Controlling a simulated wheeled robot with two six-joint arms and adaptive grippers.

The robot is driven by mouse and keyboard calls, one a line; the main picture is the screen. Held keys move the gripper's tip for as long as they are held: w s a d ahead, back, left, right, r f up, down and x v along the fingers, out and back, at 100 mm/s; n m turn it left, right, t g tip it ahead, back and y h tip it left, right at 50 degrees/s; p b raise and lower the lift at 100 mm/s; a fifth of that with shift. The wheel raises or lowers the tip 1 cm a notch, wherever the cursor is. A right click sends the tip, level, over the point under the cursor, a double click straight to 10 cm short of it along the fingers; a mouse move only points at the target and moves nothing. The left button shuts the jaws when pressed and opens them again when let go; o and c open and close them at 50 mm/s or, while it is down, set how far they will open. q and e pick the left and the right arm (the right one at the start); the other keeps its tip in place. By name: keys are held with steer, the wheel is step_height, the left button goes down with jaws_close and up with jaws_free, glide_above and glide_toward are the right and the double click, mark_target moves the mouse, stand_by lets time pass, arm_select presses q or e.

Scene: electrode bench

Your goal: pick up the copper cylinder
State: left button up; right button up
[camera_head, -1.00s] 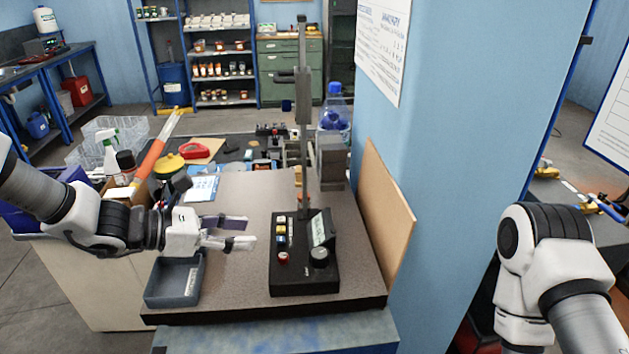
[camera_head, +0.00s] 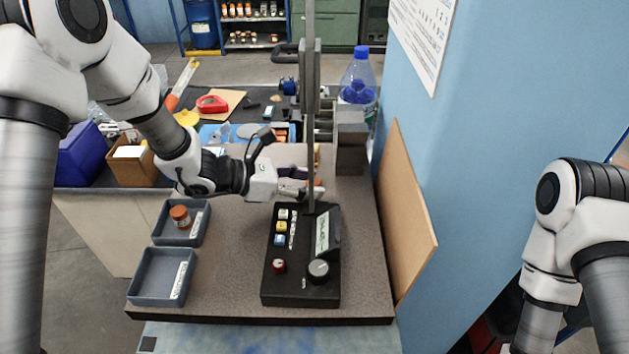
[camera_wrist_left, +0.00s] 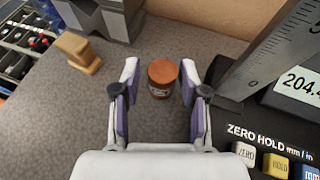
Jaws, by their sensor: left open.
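A short copper cylinder (camera_wrist_left: 162,76) with a dark printed label stands upright on the grey granite plate in the left wrist view. It lies between the fingertips of my left gripper, with a gap showing on each side. In the head view my left gripper (camera_head: 303,189) is open behind the height gauge (camera_head: 290,290), and only a bit of the copper cylinder (camera_head: 319,186) shows beside the gauge's column. Another copper-topped cylinder (camera_head: 180,214) stands in the rear grey tray (camera_head: 160,238) on the left. My right gripper is out of view.
The gauge's tall column (camera_head: 310,110) stands close to my left fingers. An empty front tray (camera_head: 140,298) sits at the plate's left edge. A tan block (camera_wrist_left: 78,52) and a grey block (camera_wrist_left: 108,18) lie beyond the cylinder. A wooden board (camera_head: 405,215) leans at the right.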

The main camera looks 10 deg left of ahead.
arm_select(q)
steer(key=shift+w+d+f, duration=0.15)
steer(key=shift+d, duration=0.1)
steer(key=shift+s+a, duration=0.1)
steer(key=shift+s, duration=0.15)
steer(key=shift+c, duration=0.6)
steer(key=c, duration=0.5)
jaws_close()
